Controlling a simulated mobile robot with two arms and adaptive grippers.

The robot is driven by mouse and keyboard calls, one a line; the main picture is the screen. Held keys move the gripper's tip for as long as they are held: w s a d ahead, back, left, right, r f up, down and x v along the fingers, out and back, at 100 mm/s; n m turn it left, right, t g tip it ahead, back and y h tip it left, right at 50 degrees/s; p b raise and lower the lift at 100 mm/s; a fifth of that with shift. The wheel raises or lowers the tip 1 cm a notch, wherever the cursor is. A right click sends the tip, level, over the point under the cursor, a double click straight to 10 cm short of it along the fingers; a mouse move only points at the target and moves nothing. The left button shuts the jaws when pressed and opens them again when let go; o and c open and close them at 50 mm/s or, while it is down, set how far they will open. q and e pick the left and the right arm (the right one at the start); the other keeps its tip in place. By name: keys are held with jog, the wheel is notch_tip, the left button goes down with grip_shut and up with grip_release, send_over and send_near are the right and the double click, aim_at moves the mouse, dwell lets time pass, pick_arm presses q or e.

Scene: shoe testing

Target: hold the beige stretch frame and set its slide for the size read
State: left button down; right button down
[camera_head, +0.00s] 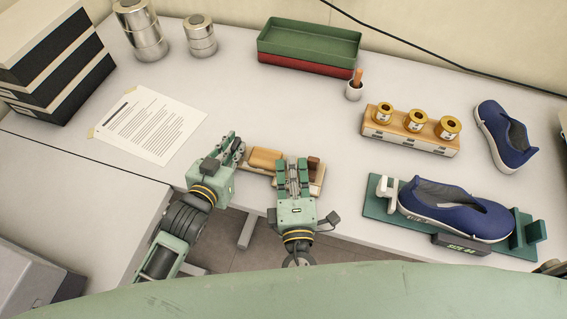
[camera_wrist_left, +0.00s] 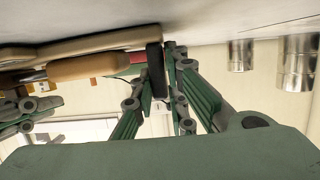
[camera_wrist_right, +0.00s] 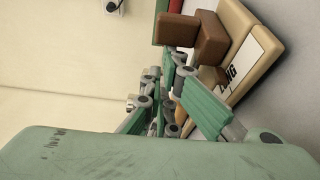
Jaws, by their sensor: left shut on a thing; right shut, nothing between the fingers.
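The beige stretch frame (camera_head: 319,186) lies near the table's front edge, with an orange-brown wooden part (camera_head: 264,157) and a brown block (camera_head: 314,163), which looks like its slide. My left gripper (camera_head: 235,145) is shut on a dark piece at the frame's left end; that piece (camera_wrist_left: 156,72) shows between the fingers in the left wrist view. My right gripper (camera_head: 292,163) is shut and empty over the frame, just left of the brown block. In the right wrist view its fingertips (camera_wrist_right: 180,66) are close to the brown block (camera_wrist_right: 200,36); contact is unclear. A label (camera_wrist_right: 240,66) is partly hidden.
A blue shoe (camera_head: 455,208) rests on a green stand (camera_head: 377,207) with a size plate (camera_head: 461,245), seemingly "SIZE 44". Another blue shoe (camera_head: 507,135), a spool rack (camera_head: 408,139), green tray (camera_head: 310,41), paper sheet (camera_head: 150,124) and metal cans (camera_head: 141,29) stand farther back.

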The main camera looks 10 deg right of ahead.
pick_arm(q)
jog(key=shift+a, duration=0.1)
pick_arm(e)
jog(key=shift+a, duration=0.1)
jog(key=a, duration=0.3)
jog(key=shift+w+a+f, duration=0.15)
jog(key=shift+w+a, duration=0.15)
jog(key=shift+a, duration=0.05)
pick_arm(q)
jog(key=shift+s, duration=0.1)
pick_arm(e)
jog(key=s, duration=0.8)
jog(key=shift+s, duration=0.15)
jog(key=shift+s+a, duration=0.1)
jog(key=shift+s, duration=0.35)
pick_arm(q)
jog(key=c, duration=1.7)
grip_release()
jog(key=shift+o, duration=0.2)
